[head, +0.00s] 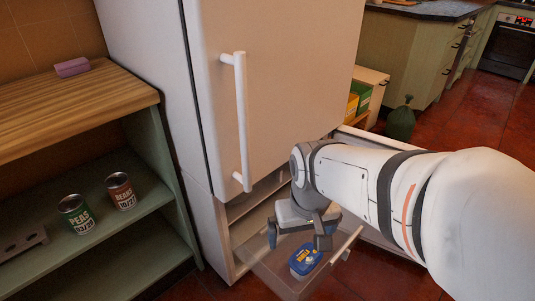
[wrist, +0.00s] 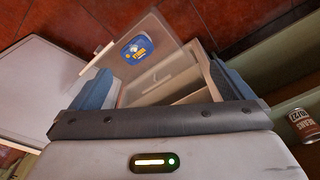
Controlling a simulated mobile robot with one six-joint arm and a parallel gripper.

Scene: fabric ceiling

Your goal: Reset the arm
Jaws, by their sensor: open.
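My gripper (head: 300,238) is over the pulled-out bottom drawer (head: 262,262) of the white fridge. Its two fingers are spread wide, with nothing between them. A blue tub (head: 305,260) with a yellow label lies in the drawer, just to the right of and below the fingers in the head view. In the wrist view the tub (wrist: 137,47) shows beyond the fingers, apart from them. My white arm reaches in from the right and hides part of the drawer's back.
The fridge (head: 285,80) has a tall upper door with a white handle (head: 241,120). A green shelf unit on the left holds a peas can (head: 76,214) and a beans can (head: 121,191), with a pink block (head: 72,67) on top. Red tiled floor lies right of the drawer.

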